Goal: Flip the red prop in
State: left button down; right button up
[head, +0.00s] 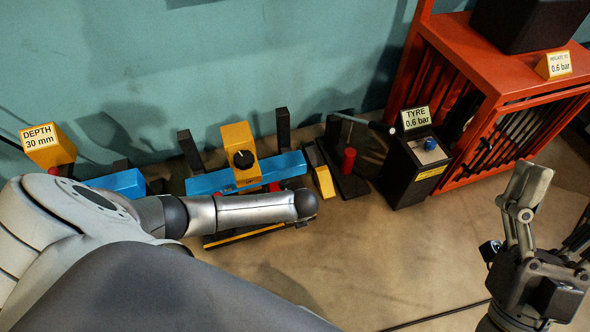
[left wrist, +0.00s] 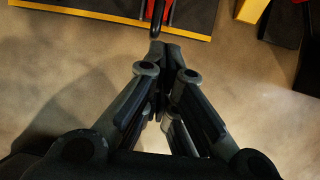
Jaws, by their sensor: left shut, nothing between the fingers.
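Red parts (left wrist: 171,12) show at the top edge of the left wrist view, beside a dark rod with a rounded end; I cannot tell their full shape. In the head view a bit of red (head: 274,187) shows under a blue beam (head: 225,180), mostly hidden by my left arm. My left gripper (left wrist: 166,50) is shut and empty, its fingertips just short of the rod's end in the picture; I cannot tell if they touch. In the head view my left arm hides it. My right gripper (head: 532,182) stands at the right, away from the beam, holding nothing that I can see.
A yellow-edged dark board (left wrist: 105,12) lies under the red parts. A yellow block with a black knob (head: 241,150) stands on the beam. To its right are a red cylinder (head: 348,160), a dark TYRE box (head: 415,170) and an orange rack (head: 490,100). The front floor is open.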

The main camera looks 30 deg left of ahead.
pick_arm(q)
jog(key=shift+p+v, duration=1.25)
jog(key=shift+v, duration=1.3)
pick_arm(e)
jog(key=w+f+g+h, duration=0.2)
jog(key=w+f+g, duration=0.4)
jog(key=f, duration=0.4)
jog(key=shift+f+g+h, duration=0.25)
jog(key=shift+g+h, duration=0.15)
jog(key=shift+g, duration=0.3)
